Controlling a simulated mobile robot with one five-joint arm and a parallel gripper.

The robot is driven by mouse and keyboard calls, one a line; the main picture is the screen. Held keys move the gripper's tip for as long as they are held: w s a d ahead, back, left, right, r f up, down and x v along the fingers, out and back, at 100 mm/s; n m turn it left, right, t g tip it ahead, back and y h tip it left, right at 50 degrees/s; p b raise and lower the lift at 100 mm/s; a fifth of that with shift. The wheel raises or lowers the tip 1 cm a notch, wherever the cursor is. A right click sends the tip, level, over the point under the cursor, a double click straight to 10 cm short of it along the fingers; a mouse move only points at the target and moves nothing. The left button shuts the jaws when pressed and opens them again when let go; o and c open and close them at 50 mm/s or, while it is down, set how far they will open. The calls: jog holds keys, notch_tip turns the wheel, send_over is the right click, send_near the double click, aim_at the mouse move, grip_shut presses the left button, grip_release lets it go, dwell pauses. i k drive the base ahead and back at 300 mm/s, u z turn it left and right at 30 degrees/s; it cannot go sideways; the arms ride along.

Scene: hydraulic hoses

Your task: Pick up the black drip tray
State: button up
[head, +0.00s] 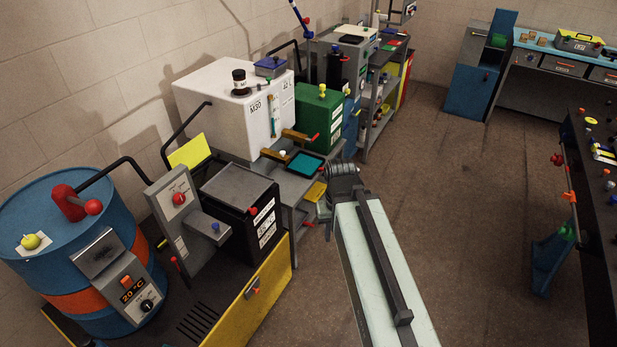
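A shallow tray with a dark rim and a teal inside (305,162) lies on the grey bench below the white tank. A flat black tray-like piece (351,39) lies on top of the grey machine farther back. I cannot tell for certain which of them is the black drip tray. My arm reaches up from the bottom of the head view, and its dark end with my gripper (340,183) is just right of the bench, apart from the teal-filled tray. The fingers are too small and turned away to show their opening.
A white tank (235,108) and a green box (318,117) stand behind the bench. A blue drum (75,245) and black box (240,205) stand at the left. A dark workbench (597,200) is at right. The middle floor (460,200) is clear.

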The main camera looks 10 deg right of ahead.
aim_at(306, 165)
jog(key=z, duration=1.25)
jog(key=i, duration=2.3)
jog(key=u, duration=3.3)
jog(key=i, duration=0.55)
jog(key=z, duration=0.2)
